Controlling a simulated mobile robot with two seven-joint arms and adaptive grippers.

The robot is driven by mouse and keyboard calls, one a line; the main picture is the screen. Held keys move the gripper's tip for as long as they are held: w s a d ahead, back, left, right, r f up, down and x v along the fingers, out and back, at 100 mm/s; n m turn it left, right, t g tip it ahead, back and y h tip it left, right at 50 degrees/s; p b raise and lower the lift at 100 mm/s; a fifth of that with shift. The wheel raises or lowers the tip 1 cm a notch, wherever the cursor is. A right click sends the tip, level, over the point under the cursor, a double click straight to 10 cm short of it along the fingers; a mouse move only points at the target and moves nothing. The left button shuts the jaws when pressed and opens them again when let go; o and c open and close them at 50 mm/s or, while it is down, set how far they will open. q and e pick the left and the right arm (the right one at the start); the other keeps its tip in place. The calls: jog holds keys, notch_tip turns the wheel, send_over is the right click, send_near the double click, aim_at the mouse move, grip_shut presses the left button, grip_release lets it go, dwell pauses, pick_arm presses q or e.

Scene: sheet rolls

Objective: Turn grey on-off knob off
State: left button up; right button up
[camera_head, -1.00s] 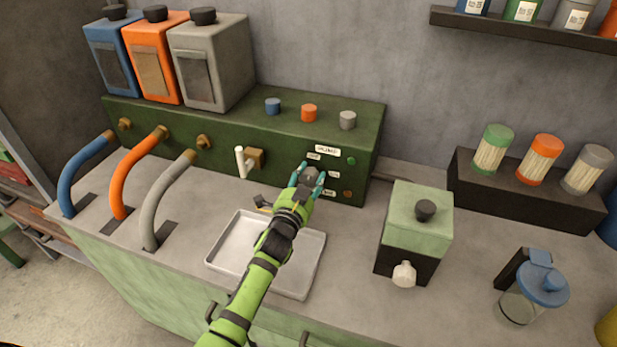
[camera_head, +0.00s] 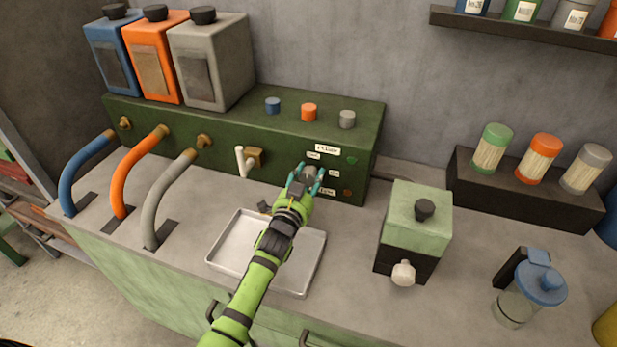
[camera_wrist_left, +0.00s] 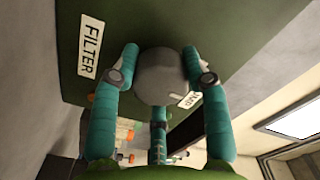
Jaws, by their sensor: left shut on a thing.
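The grey on-off knob (camera_head: 309,173) sits on the front face of the green machine (camera_head: 225,137), near its right end. It fills the middle of the left wrist view (camera_wrist_left: 160,76) as a round grey knob. My left gripper (camera_head: 307,181) is at the knob, with its teal fingers on both sides of it. The wrist view shows the gripper (camera_wrist_left: 158,80) shut on the knob. The fingers partly hide the knob's edges, and its exact angle is hard to tell. A white FILTER label (camera_wrist_left: 89,46) is beside it. My right gripper is in neither view.
A metal tray (camera_head: 308,270) lies under my left arm. A white-handled tap (camera_head: 242,162) sticks out left of the knob. A small light-green box machine (camera_head: 418,215) stands to the right. Blue, orange and grey knobs (camera_head: 347,119) stand on the machine's top.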

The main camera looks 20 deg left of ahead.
pick_arm(q)
jog(key=o, duration=1.2)
jog(key=shift+c, duration=0.2)
jog(key=shift+s, duration=0.15)
jog(key=s, duration=1.1)
jog(key=shift+s+a, duration=0.15)
jog(key=shift+s, duration=0.2)
jog(key=shift+r, duration=0.15)
